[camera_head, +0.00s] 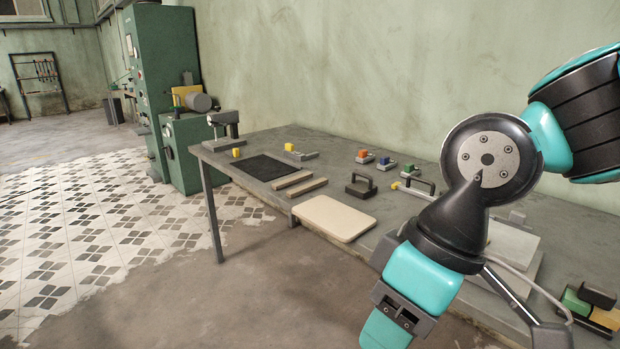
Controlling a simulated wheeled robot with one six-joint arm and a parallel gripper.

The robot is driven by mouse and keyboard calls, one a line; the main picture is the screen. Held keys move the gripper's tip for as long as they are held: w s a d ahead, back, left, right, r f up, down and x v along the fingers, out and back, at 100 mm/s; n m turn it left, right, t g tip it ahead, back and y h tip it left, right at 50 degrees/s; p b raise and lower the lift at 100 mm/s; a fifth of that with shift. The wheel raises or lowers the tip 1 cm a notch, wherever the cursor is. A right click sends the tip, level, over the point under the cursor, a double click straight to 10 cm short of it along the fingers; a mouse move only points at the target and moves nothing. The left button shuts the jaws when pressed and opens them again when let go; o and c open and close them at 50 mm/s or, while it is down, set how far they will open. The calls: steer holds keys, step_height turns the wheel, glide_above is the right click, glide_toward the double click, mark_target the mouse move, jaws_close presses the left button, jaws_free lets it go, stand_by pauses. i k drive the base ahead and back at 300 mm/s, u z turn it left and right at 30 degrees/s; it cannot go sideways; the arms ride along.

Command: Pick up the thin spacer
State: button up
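Two narrow beige-grey strips lie side by side on the grey workbench (255,148), just right of a black mat. The farther strip (292,180) and the nearer strip (306,187) look like spacers. They look close in thickness at this distance, so I cannot tell which is the thin one. Both lie flat with nothing on them. My arm hangs over the right part of the bench, well to the right of the strips.
A pale curved-edge board (334,218) lies at the bench's front edge, near the strips. The black mat (265,167) lies to their left. A black-handled block (361,186) and small coloured-top tools stand behind and right. My arm hides part of the right side.

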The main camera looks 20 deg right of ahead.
mark_target(287, 182)
steer(key=u, duration=0.45)
steer(key=i, duration=0.8)
steer(key=u, duration=0.6)
steer(key=i, duration=0.85)
steer(key=z, duration=0.5)
steer(key=i, duration=0.7)
steer(key=z, duration=1.05)
steer(key=i, duration=0.4)
steer(key=z, duration=0.35)
